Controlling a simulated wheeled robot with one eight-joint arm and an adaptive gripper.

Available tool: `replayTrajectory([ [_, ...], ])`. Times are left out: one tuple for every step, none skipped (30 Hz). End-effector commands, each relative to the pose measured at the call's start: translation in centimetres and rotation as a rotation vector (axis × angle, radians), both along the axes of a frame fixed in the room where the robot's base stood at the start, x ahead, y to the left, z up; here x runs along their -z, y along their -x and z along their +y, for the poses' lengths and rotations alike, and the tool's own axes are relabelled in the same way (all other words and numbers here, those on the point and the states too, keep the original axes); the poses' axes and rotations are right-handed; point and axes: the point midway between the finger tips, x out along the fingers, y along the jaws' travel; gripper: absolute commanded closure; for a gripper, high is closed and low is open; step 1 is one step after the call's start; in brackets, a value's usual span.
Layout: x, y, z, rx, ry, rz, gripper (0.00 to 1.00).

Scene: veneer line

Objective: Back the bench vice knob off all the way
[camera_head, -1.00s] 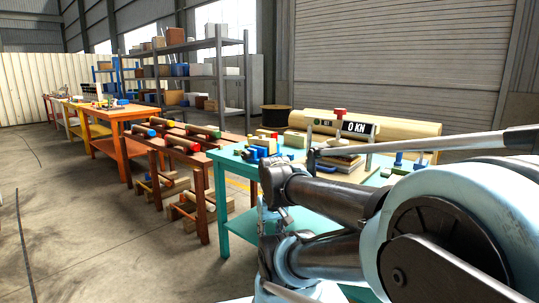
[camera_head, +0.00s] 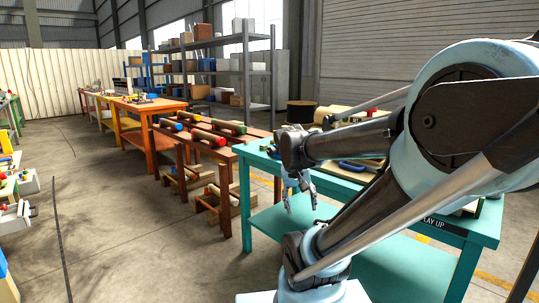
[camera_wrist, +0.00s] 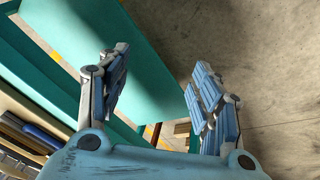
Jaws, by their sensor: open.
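I cannot make out the bench vice or its knob in either view. My gripper (camera_head: 302,192) hangs beside the near edge of the teal table (camera_head: 462,226) in the head view, pointing down. In the wrist view my gripper (camera_wrist: 158,78) has its two blue-padded fingers spread wide, with nothing between them. The teal table's lower shelf (camera_wrist: 125,50) and the concrete floor lie beyond the fingers.
The concrete floor between is open.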

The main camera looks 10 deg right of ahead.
Motion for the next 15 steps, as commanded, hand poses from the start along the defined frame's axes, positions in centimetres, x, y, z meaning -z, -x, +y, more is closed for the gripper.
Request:
replayTrajectory([
  [-0.9, -1.5, -0.1, 0.022, 0.023, -0.012, 0.41],
  [-1.3, -2.3, -0.2, 0.040, 0.038, -0.020, 0.41],
  [-1.8, -3.4, -0.3, 0.063, 0.057, -0.033, 0.41],
  [-2.3, -4.3, -0.3, 0.082, 0.072, -0.043, 0.41],
  [-2.7, -5.2, -0.3, 0.099, 0.085, -0.054, 0.41],
  [-3.2, -6.3, -0.3, 0.121, 0.104, -0.070, 0.41],
  [-3.6, -7.2, -0.4, 0.139, 0.119, -0.083, 0.41],
  [-3.9, -8.1, -0.3, 0.156, 0.131, -0.095, 0.41],
  [-4.4, -9.3, -0.2, 0.177, 0.149, -0.114, 0.41],
  [-4.8, -10.3, -0.1, 0.194, 0.162, -0.129, 0.41],
  [-5.1, -11.2, 0.0, 0.210, 0.175, -0.145, 0.41],
  [-5.6, -12.4, 0.2, 0.232, 0.190, -0.167, 0.41],
  [-5.9, -13.3, 0.4, 0.248, 0.201, -0.184, 0.41],
  [-6.2, -14.3, 0.6, 0.263, 0.213, -0.202, 0.41],
  [-6.6, -15.6, 0.9, 0.284, 0.229, -0.226, 0.41],
])
